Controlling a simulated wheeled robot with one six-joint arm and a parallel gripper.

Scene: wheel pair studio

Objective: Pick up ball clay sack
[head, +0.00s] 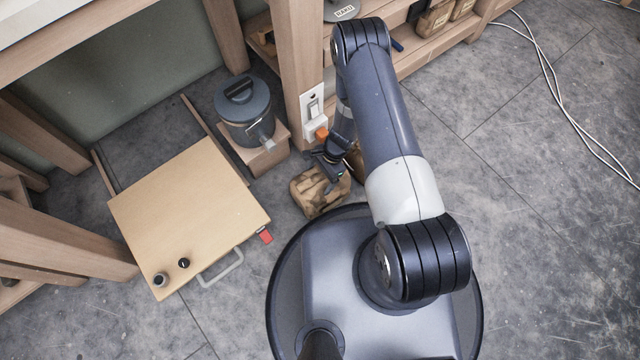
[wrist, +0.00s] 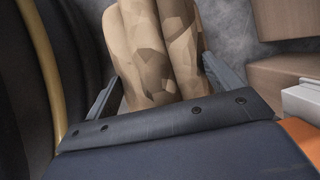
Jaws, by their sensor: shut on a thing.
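The ball clay sack (head: 318,192) is a tan-brown, creased bag low down in the middle of the head view, beside the front of my base. My gripper (head: 330,172) reaches down to it and is shut on it. In the wrist view, the sack (wrist: 160,50) stands between the two fingers of my gripper (wrist: 158,80), with one finger on each side. No label shows on the sack. I cannot tell whether it rests on the floor or is lifted.
A grey lidded bucket (head: 244,108) stands on a wooden block (head: 262,155) left of the sack. A flat wooden board (head: 190,205) with a handle lies further left. A wooden post (head: 297,60) with a socket is behind. Floor at right is clear except for a white cable (head: 555,90).

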